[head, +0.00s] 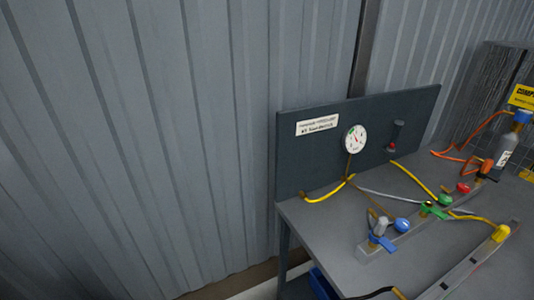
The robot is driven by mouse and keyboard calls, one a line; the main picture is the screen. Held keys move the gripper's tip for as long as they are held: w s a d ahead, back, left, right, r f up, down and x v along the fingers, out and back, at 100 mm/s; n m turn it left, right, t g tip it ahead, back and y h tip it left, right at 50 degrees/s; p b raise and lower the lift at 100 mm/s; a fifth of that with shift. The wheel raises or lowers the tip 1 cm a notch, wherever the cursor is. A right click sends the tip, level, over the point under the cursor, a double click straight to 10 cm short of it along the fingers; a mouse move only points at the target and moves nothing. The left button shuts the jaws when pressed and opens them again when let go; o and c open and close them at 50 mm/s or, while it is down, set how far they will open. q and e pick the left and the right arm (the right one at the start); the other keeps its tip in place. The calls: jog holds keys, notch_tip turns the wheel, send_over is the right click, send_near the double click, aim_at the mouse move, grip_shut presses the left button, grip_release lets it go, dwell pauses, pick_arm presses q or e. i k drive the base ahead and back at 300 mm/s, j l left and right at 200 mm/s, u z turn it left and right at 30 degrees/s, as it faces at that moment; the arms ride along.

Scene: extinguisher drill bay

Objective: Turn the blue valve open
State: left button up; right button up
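A blue lever handle (383,243) sits on a grey fitting at the left end of a metal block on the bench. A round blue knob (402,224) is just right of and behind it. Another blue part tops a grey cylinder (508,143) at the far right. The frame does not show which blue part is the named valve, or whether it is open. Neither of my grippers is in view.
The grey bench (326,226) carries a dark upright panel (300,160) with a round gauge (355,139). Green (445,200) and red (463,187) knobs stand behind the blue ones. Yellow, grey and orange hoses cross the bench. A wire cage stands at right.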

aim_at(402, 225)
jog(key=z, duration=1.45)
